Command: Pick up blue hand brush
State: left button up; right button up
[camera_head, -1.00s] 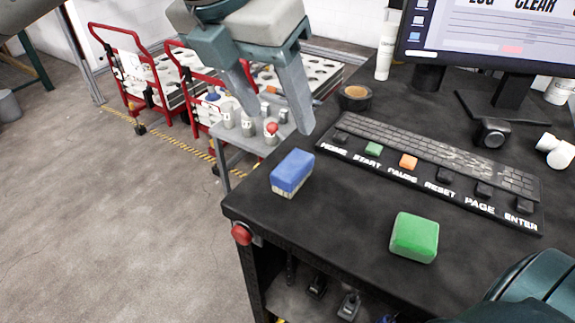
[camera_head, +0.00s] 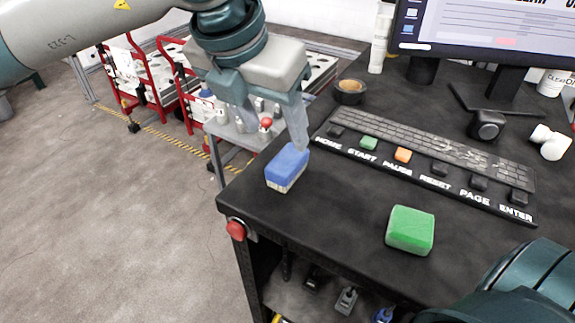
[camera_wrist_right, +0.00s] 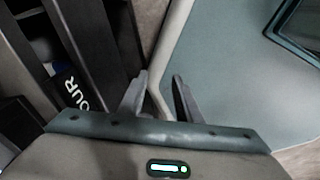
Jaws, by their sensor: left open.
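The blue hand brush (camera_head: 287,165) is a blue block with pale bristles below. It sits bristles down on the left front part of the black desk (camera_head: 330,225). My left gripper (camera_head: 276,138) is open, pointing down just above and behind the brush. One fingertip is close to the brush's top right edge; I cannot tell whether it touches. My right gripper (camera_wrist_right: 159,88) shows in the right wrist view with its fingers apart. A pale bar shows between them, and I cannot tell how far away it is.
A green block (camera_head: 410,231) lies to the right of the brush. A black keyboard (camera_head: 430,150) with a labelled button strip, a small round bowl (camera_head: 350,91) and a monitor (camera_head: 485,30) stand behind. A red button (camera_head: 236,229) is at the desk's front corner. Red carts (camera_head: 140,90) stand beyond.

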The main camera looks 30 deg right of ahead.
aim_at(287, 158)
pick_arm(q)
jog(key=x, duration=0.6)
jog(key=shift+w+d+f+p, duration=0.15)
jog(key=shift+d+f+p, duration=0.1)
jog(key=shift+f+p, duration=0.3)
jog(key=shift+p+x, duration=0.45)
jog(key=shift+x, duration=1.5)
jog(key=shift+w, duration=0.1)
jog(key=c, duration=1.2)
